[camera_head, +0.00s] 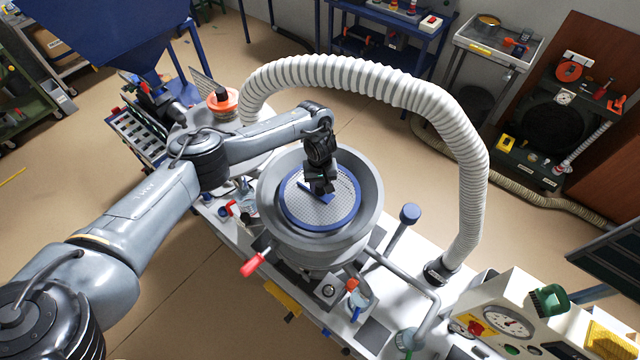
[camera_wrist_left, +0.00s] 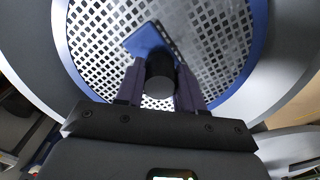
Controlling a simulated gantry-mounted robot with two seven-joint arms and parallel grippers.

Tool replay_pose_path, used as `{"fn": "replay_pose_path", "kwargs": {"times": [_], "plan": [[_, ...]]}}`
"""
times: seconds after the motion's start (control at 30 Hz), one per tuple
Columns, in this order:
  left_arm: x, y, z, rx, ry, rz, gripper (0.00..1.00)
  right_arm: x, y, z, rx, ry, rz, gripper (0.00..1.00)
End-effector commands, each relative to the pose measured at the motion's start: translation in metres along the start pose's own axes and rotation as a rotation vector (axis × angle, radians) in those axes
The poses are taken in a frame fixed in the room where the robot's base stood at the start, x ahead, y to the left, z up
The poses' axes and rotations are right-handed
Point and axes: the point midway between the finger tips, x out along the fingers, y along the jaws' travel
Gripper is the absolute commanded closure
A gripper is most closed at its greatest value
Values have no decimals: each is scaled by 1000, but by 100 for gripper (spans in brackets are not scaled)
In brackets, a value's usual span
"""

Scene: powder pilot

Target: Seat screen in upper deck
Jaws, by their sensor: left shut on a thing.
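The screen (camera_head: 344,212) is a round perforated plate with a blue rim. It lies inside the grey round deck (camera_head: 373,190), with the deck wall around it. In the head view it looks roughly level; I cannot tell whether its rim touches the seat all round. My left gripper (camera_head: 321,190) reaches down over the screen, shut on its central grip. In the left wrist view, the left gripper (camera_wrist_left: 160,95) closes around a dark round knob (camera_wrist_left: 160,72) beside a blue bar (camera_wrist_left: 147,40). The perforated screen (camera_wrist_left: 205,50) fills the space beyond. My right gripper is not in view.
A ribbed white hose (camera_head: 360,72) arches behind the deck to the bench at right. A red-handled clamp (camera_head: 254,264) sticks out at the deck's front left. A blue-knobbed post (camera_head: 410,213) stands at right. A gauge panel (camera_head: 508,322) fills the lower right.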

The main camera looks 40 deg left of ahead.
Motion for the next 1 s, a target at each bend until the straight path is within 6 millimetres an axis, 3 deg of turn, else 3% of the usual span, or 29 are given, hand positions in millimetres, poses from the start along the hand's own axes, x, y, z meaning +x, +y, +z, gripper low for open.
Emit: {"fn": "replay_pose_path", "kwargs": {"times": [1.0], "plan": [[12, 0, 0, 0, 0, 1, 100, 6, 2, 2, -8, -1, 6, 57]]}}
